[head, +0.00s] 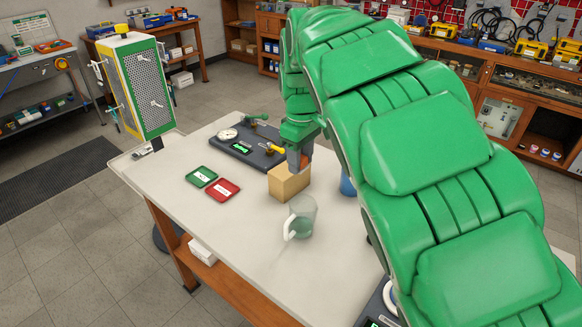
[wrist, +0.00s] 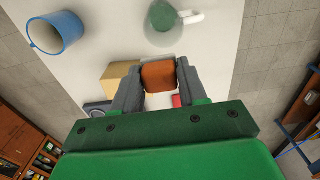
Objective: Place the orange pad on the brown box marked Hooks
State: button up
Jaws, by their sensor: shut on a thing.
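The orange pad (wrist: 159,77) is held between the two fingers of my gripper (wrist: 158,72) in the wrist view. The brown box (head: 289,184) stands on the white table in the head view, and my gripper (head: 299,160) is just above or behind its top there. In the wrist view the box (wrist: 118,75) shows left of the pad, partly covered by the left finger. I cannot tell whether the pad touches the box. No Hooks label is readable.
A clear jug (head: 301,217) with a pale handle stands just in front of the box. A blue mug (head: 347,183) is to the right. Green (head: 201,176) and red (head: 223,189) trays lie left. A dark board with a gauge (head: 228,134) is behind. The front-left tabletop is free.

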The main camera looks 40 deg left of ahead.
jog(key=w+a+f, duration=0.2)
jog(key=w+a, duration=0.1)
jog(key=a, duration=0.1)
send_over(291, 176)
notch_tip(291, 176, down, 7)
jog(key=shift+d+r, duration=0.15)
jog(key=shift+r, duration=0.05)
dwell(0.4)
jog(key=shift+f, duration=0.1)
jog(key=shift+f, duration=1.6)
jog(key=shift+f, duration=0.1)
jog(key=o, duration=1)
jog(key=shift+o, duration=0.2)
